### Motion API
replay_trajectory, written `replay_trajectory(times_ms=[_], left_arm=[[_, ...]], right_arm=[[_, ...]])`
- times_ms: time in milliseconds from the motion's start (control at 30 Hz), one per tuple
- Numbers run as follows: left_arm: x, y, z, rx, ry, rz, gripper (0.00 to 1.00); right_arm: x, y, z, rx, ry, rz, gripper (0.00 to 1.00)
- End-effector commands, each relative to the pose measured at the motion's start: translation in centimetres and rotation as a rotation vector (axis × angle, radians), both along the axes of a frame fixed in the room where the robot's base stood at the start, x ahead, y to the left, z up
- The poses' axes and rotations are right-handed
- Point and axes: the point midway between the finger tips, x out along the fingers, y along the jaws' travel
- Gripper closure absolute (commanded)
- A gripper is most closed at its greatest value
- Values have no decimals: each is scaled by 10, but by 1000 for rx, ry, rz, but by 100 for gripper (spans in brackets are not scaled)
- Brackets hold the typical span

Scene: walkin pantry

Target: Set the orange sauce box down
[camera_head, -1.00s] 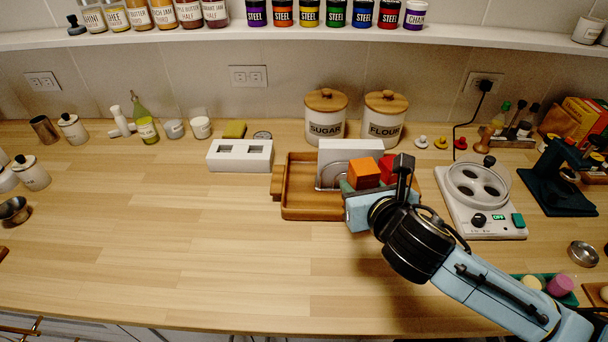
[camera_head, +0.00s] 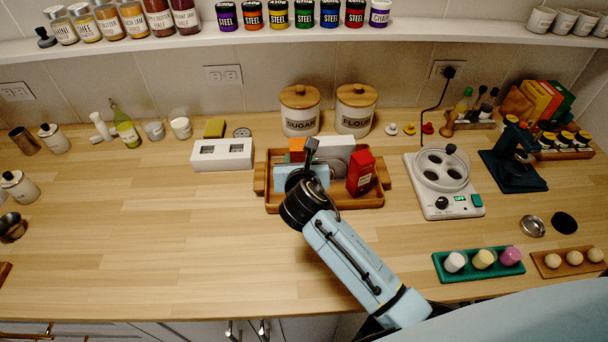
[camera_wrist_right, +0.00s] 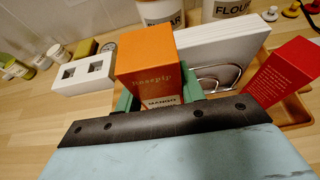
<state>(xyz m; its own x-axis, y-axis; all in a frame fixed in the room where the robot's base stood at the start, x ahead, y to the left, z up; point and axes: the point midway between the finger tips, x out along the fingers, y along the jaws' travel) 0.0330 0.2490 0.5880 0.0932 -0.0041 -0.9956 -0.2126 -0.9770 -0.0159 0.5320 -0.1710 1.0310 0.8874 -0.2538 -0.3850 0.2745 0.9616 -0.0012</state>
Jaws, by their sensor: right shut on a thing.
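The orange sauce box (camera_head: 297,146) is mostly hidden behind my right gripper (camera_head: 302,168) in the head view. In the right wrist view the box (camera_wrist_right: 147,62) stands upright between the green fingers, and my right gripper (camera_wrist_right: 155,98) is shut on it. The box is over the left part of the wooden tray (camera_head: 362,204); I cannot tell whether its base touches the tray. A red box (camera_head: 360,173) stands at the tray's right, apart from the gripper; it also shows in the wrist view (camera_wrist_right: 285,72). My left gripper is out of view.
White sheets in a wire holder (camera_head: 340,146) stand close behind and right of the orange box. Sugar (camera_head: 300,116) and flour (camera_head: 354,115) jars stand behind the tray. A white block (camera_head: 222,155) is left, a hotplate (camera_head: 443,192) right.

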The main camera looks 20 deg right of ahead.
Motion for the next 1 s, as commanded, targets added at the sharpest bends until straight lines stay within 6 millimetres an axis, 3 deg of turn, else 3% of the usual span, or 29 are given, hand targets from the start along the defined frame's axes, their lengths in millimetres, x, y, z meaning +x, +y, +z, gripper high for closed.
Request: replay_trajectory(times_ms=[400, 800, 833, 1000], left_arm=[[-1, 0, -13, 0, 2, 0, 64], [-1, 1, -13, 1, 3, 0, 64], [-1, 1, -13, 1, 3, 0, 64], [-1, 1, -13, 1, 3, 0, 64]], right_arm=[[0, 0, -46, 2, 0, -1, 88], [0, 0, -50, 0, -2, 1, 88], [0, 0, -50, 1, -1, 1, 57], [0, 0, -50, 1, -1, 1, 39]])
